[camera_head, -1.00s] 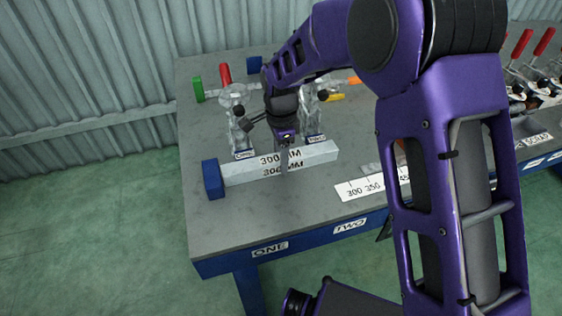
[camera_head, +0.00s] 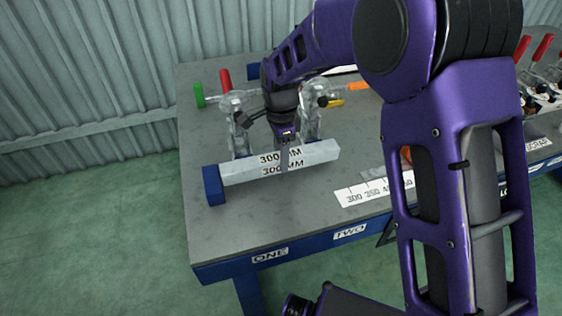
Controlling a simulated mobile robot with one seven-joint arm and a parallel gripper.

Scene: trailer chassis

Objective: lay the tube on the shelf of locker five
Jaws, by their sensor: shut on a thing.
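The tube (camera_head: 315,157) is a pale grey square bar marked 300 MM on two faces. It is level or nearly so, low over the front left of the grey table, with its left end close beside a blue block (camera_head: 213,184). I cannot tell whether it touches the block or the table. My gripper (camera_head: 284,163) is shut on the tube near its middle, coming from above and behind.
Two clamps (camera_head: 237,128) stand just behind the tube, with red, green and orange handles around them. A length scale (camera_head: 366,191) lies to the right on the table (camera_head: 255,218). More red-handled clamps (camera_head: 541,47) stand at far right. Green floor (camera_head: 95,235) is clear at left.

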